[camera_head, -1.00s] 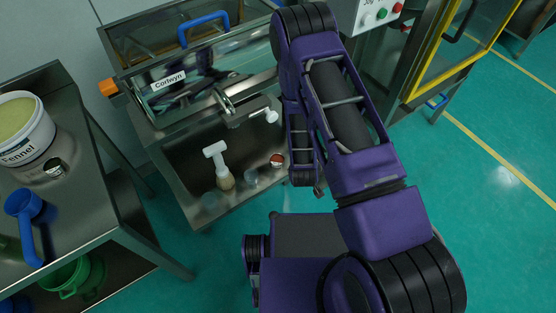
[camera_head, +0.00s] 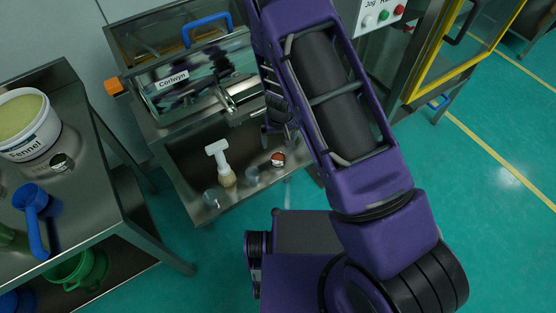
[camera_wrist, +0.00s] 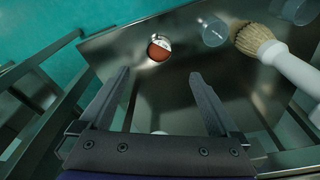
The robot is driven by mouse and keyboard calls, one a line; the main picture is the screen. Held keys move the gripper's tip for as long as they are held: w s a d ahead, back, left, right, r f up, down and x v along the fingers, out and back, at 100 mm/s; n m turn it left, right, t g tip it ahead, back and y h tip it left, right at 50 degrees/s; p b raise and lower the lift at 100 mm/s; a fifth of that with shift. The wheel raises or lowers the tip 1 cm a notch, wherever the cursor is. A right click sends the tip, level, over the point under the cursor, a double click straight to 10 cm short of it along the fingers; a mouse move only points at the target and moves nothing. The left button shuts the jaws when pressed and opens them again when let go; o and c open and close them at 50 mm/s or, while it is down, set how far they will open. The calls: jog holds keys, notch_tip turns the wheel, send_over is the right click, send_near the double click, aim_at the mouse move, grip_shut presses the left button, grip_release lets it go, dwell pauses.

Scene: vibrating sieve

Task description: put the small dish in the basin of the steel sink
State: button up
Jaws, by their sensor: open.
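My gripper (camera_wrist: 160,75) is open and empty above a steel bench surface (camera_wrist: 115,48), with bare metal between its fingers. In the head view my gripper is mostly hidden by my arm. A small round container with red-brown contents and a pale label (camera_wrist: 159,47) lies past the fingertips; it also shows in the head view (camera_head: 278,159). Two clear round vessels (camera_head: 250,175) (camera_head: 211,197) stand nearby. I cannot tell which of these is the small dish. A white bit shows low between the fingers in the wrist view. I recognise no sink basin for certain.
A white-handled brush (camera_head: 220,160) is among the vessels. A steel machine labelled Corlwyn (camera_head: 205,80) stands behind. The left table (camera_head: 105,205) holds a Fennel bucket (camera_head: 28,125), a blue scoop (camera_head: 32,205) and a small labelled tin (camera_head: 62,162).

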aim_at(278, 160)
jog(key=f, duration=0.4)
jog(key=w+f, duration=0.1)
jog(key=f, duration=0.3)
jog(key=w+f+b, duration=0.1)
jog(key=f, duration=0.3)
jog(key=shift+a+f, duration=0.15)
jog(key=shift+f, duration=0.05)
grip_shut()
